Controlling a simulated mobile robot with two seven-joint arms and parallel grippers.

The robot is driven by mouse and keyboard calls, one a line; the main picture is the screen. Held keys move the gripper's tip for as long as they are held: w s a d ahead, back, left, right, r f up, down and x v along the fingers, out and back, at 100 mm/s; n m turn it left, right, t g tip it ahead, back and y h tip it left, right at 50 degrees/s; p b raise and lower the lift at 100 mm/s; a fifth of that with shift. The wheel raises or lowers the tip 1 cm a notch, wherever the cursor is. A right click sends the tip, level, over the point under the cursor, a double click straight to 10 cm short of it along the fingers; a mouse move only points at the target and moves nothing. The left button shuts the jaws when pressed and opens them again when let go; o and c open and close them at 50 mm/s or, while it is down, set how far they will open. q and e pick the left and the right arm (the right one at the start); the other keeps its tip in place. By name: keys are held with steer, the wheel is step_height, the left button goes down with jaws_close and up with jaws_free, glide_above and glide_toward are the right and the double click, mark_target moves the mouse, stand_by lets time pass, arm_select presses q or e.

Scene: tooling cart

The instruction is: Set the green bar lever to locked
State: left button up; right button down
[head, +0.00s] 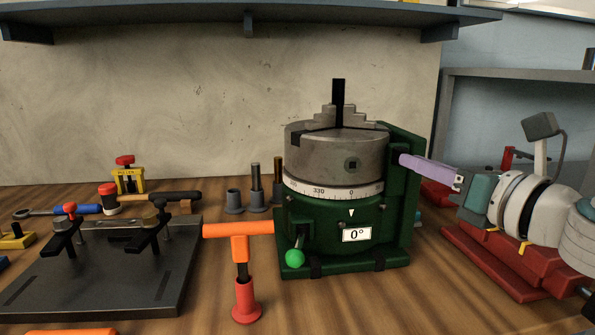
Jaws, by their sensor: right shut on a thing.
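The dark green rotary table base (330,225) stands mid-bench, with a grey chuck on top and a 0° label in front. A dark green bar (397,163), which looks like the bar lever, is at its upper right side. My right gripper (403,159) comes in from the right with its lilac fingers shut at that bar. The fingers hide part of the bar, and its locked or unlocked setting cannot be read. A separate short lever with a bright green ball (295,257) points down at the front left. My left gripper is not in view.
An orange T-handle (240,240) stands close to the base's left side. A dark fixture plate (110,280) with clamps lies at left, and grey posts (255,185) stand behind. A red device (500,255) sits under my right arm. Bare wood lies in front of the base.

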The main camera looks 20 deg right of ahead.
steer(key=shift+d+n+y+b, duration=0.2)
steer(key=shift+n+y+b, duration=0.25)
steer(key=shift+y, duration=0.35)
steer(key=c, duration=0.9)
jaws_free()
